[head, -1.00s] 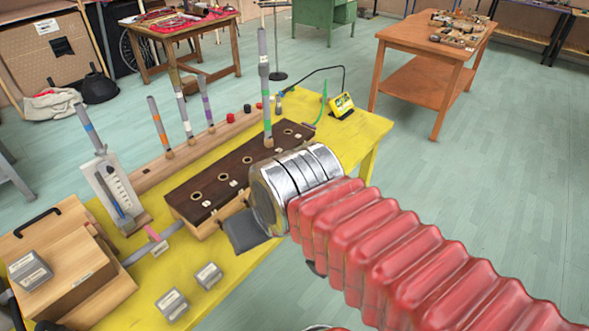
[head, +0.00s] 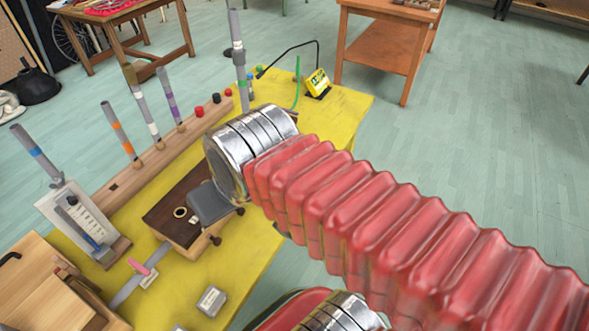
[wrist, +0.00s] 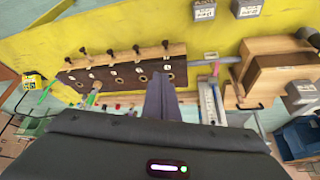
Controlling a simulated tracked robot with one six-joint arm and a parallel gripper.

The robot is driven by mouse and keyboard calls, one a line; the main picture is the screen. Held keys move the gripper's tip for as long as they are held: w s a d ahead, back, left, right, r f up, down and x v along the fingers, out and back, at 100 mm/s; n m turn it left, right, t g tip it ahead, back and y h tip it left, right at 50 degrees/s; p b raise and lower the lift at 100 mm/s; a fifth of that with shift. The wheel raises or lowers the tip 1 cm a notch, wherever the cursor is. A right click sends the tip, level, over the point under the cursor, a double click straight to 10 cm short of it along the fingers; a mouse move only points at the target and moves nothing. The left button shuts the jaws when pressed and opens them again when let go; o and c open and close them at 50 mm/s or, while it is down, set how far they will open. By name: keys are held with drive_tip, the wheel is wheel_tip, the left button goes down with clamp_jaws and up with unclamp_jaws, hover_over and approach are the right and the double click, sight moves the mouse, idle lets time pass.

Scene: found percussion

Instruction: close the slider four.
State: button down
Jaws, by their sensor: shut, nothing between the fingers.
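The dark brown-topped wooden box (head: 168,212) with round holes stands on the yellow table, largely hidden by my arm in the head view. The wrist view shows its dark top (wrist: 125,77) with small white labels, too small to read. Several black slider knobs (wrist: 136,49) stick out along its edge; two, including a near knob (head: 215,240), show in the head view. I cannot tell which is slider four. My gripper (wrist: 160,78) is shut and empty, its fingers beside the box's right part in the wrist view. In the head view the grey gripper (head: 210,203) covers part of the box.
A wooden rail (head: 165,155) with upright banded tubes runs behind the box. A white scale plate (head: 78,220) stands left, near a wooden block (head: 40,285). A small grey labelled block (head: 211,300) lies in front. A yellow device (head: 317,82) sits at the far end.

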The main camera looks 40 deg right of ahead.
idle(0.3)
drive_tip(key=w+d+f+m+g+y, duration=0.1)
drive_tip(key=w+d+f+m+y, duration=0.2)
drive_tip(key=d+f+m+y, duration=0.35)
drive_tip(key=w+d+f+m+g+y, duration=0.1)
drive_tip(key=w+d+f+m+y, duration=0.25)
drive_tip(key=d+f+m, duration=0.4)
drive_tip(key=s+d+f+m+t+h, duration=0.2)
drive_tip(key=d+f+m+t, duration=0.4)
drive_tip(key=d+m, duration=0.3)
drive_tip(key=s+d+f+m+t+h, duration=0.2)
drive_tip(key=d+f+m+t, duration=0.5)
drive_tip(key=d, duration=0.5)
drive_tip(key=m+h, duration=0.1)
drive_tip(key=m, duration=0.1)
drive_tip(key=shift+d+f+m, duration=0.2)
drive_tip(key=shift+d+m, duration=0.2)
drive_tip(key=x, duration=1.4)
drive_tip(key=shift+r, duration=0.2)
